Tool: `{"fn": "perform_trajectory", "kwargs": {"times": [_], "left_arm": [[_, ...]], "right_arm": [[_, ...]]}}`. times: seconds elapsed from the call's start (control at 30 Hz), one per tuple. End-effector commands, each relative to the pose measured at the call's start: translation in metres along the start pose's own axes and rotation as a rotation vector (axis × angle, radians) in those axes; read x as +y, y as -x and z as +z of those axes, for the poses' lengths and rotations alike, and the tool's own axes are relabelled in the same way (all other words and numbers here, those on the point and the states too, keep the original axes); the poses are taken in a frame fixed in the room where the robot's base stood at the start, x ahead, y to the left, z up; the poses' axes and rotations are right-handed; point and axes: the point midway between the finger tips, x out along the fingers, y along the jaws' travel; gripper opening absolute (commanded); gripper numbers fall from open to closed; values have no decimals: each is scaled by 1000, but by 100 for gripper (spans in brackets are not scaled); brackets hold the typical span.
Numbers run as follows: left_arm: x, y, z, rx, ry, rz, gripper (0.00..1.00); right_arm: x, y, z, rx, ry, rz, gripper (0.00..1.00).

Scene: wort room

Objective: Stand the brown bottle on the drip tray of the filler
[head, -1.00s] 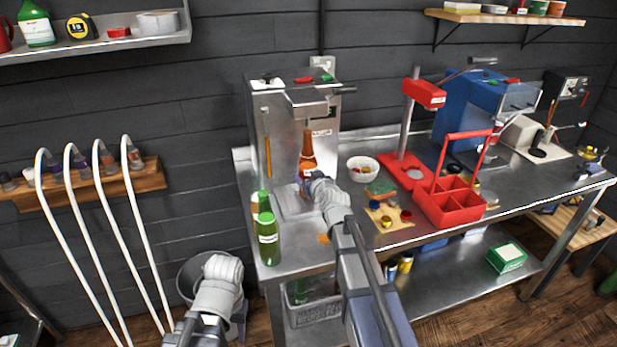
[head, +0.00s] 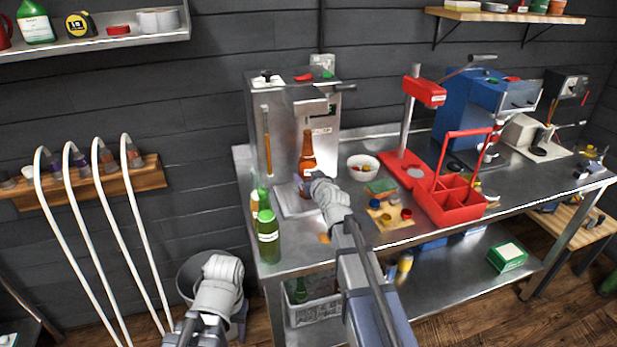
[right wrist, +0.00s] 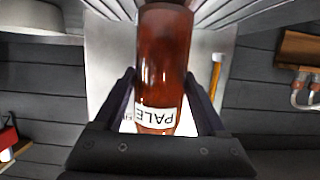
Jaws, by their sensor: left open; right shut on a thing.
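The brown bottle (head: 308,155) stands upright in front of the steel filler (head: 290,115), over its drip tray (head: 290,205). My right gripper (head: 310,182) is shut on the bottle, low on its body. In the right wrist view the bottle (right wrist: 165,60) with its PALE label lies between the two fingers of my right gripper (right wrist: 165,100). The gripper hides the bottle's base in the head view, so I cannot tell whether it touches the tray. My left gripper (head: 195,335) is at the bottom edge, over the floor, empty and away from the bottle.
Green bottles (head: 268,237) stand at the bench's front left corner, left of my right arm. A white bowl (head: 363,167), a red capper (head: 407,160) and a red carrier (head: 450,200) stand to the right. A grey bin (head: 205,275) stands on the floor.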

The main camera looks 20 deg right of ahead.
Motion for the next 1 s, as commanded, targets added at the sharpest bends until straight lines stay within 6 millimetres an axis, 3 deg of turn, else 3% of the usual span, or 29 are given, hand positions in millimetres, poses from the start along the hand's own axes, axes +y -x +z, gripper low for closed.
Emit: {"fn": "perform_trajectory", "kwargs": {"times": [0.83,0.87,1.0], "left_arm": [[0,-3,0,0,0,0,50],[0,-3,0,0,0,0,50],[0,-3,0,0,0,0,50]], "right_arm": [[0,-1,2,2,0,1,45],[0,-1,2,2,0,1,77],[0,-1,2,1,0,1,93]]}}
